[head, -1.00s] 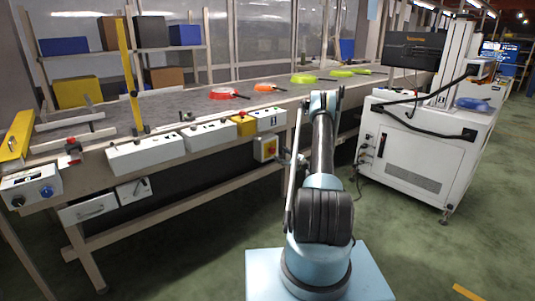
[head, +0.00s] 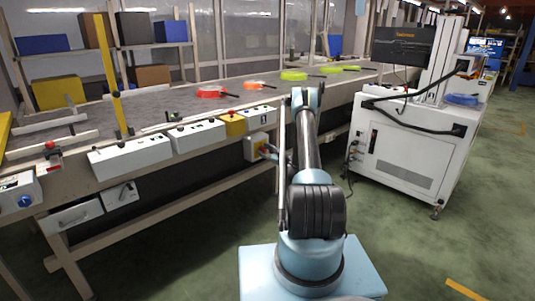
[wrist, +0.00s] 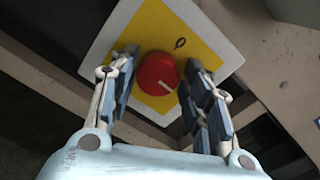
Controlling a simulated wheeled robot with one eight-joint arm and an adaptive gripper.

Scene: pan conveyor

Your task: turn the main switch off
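The main switch is a red round knob (wrist: 157,74) with a white pointer mark, on a yellow plate (wrist: 150,32) with a white border. The mark points to the lower right in the wrist view. In the head view the white switch box (head: 254,149) hangs under the conveyor's front edge, partly hidden by my gripper (head: 273,156). In the wrist view my gripper (wrist: 161,62) is open, with one finger on each side of the knob. A narrow gap shows at the left finger; I cannot tell whether the right finger touches.
The conveyor (head: 190,112) carries several coloured pans, such as an orange one (head: 254,84). White control boxes and a yellow box with a red button (head: 233,122) line its front edge. A white cabinet (head: 410,150) stands to the right.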

